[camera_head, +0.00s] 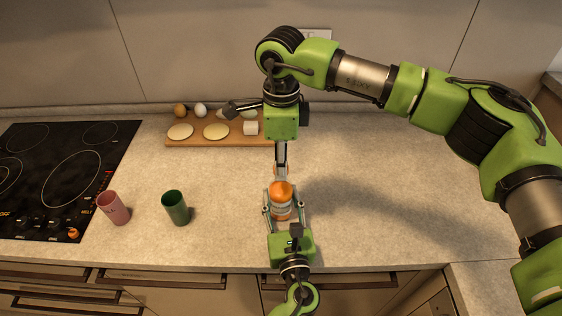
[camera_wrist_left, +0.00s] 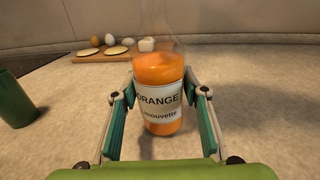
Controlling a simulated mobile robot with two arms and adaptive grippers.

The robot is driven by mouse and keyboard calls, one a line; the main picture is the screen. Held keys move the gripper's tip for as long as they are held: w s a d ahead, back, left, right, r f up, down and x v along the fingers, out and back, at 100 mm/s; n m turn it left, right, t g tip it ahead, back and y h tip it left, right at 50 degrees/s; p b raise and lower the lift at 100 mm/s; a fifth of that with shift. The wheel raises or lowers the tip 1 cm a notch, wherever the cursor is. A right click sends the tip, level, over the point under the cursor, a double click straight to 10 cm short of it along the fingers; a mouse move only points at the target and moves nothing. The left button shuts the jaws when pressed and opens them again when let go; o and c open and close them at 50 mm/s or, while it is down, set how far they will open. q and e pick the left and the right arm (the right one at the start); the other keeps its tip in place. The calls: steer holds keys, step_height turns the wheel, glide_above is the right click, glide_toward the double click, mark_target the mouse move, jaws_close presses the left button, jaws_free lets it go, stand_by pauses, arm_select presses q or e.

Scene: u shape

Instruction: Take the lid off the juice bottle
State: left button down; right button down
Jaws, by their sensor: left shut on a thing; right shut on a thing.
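The juice bottle (camera_head: 281,208) stands upright on the counter, with orange juice and a white label. It fills the middle of the left wrist view (camera_wrist_left: 160,100), where its clear upper part is faint. My left gripper (camera_head: 283,207) is shut on the bottle's body, one finger on each side. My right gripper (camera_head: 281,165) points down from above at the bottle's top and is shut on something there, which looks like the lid. The lid is mostly hidden by the fingers, and I cannot tell whether it still touches the bottle.
A wooden board (camera_head: 190,143) with eggs, pale round slices and a white piece lies at the back. A green cup (camera_head: 176,208) and a pink cup (camera_head: 113,208) stand to the left, near the black cooktop (camera_head: 60,170). The counter right of the bottle is clear.

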steer(key=n, duration=0.9)
steer(key=shift+r, duration=0.2)
steer(key=shift+r, duration=0.95)
steer(key=shift+r, duration=2)
arm_select(q)
steer(key=c, duration=1.2)
jaws_free()
steer(key=shift+o, duration=0.2)
